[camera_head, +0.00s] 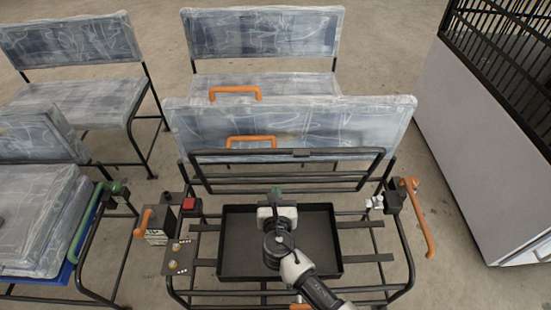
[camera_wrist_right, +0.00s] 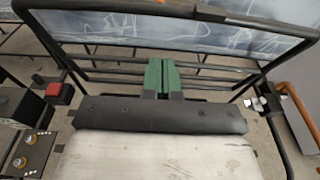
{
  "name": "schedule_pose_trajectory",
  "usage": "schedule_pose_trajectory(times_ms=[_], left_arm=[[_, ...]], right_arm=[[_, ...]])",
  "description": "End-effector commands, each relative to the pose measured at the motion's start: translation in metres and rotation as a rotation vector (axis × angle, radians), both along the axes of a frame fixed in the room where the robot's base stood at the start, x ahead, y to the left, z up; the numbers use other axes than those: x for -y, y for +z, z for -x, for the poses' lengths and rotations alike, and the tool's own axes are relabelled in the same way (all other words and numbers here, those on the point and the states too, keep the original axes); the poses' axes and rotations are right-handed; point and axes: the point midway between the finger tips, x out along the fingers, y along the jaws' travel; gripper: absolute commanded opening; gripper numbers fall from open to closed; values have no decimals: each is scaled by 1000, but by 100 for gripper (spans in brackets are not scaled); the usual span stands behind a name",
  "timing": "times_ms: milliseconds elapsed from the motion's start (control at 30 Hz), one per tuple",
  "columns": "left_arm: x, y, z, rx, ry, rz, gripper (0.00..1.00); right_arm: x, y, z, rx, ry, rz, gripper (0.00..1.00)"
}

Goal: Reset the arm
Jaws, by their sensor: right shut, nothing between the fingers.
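My right arm comes in from the bottom of the head view, and its gripper (camera_head: 277,190) is above the far part of a black tray (camera_head: 233,245). The tray sits on a black metal frame. In the right wrist view the green fingers of this gripper (camera_wrist_right: 161,78) are together with nothing between them. The fingers appear clear of the bars, though the exact gap cannot be told. My left gripper is not in view.
Orange handles (camera_head: 418,222) stand at the frame's sides. A box with a red button (camera_head: 189,204) and a panel with brass knobs (camera_head: 178,257) are on the left. Worn padded seats (camera_head: 290,125) stand behind. A grey cabinet (camera_head: 480,150) is at the right.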

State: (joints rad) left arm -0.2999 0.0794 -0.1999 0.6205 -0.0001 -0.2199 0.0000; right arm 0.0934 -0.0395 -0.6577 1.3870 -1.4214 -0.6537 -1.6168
Motion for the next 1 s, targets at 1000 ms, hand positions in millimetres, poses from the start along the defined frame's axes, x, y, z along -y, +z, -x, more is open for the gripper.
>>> schedule_pose_trajectory(times_ms=[1000], left_arm=[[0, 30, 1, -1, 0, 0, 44]], right_arm=[[187, -338, 344, -586, -1618, -1766, 0]])
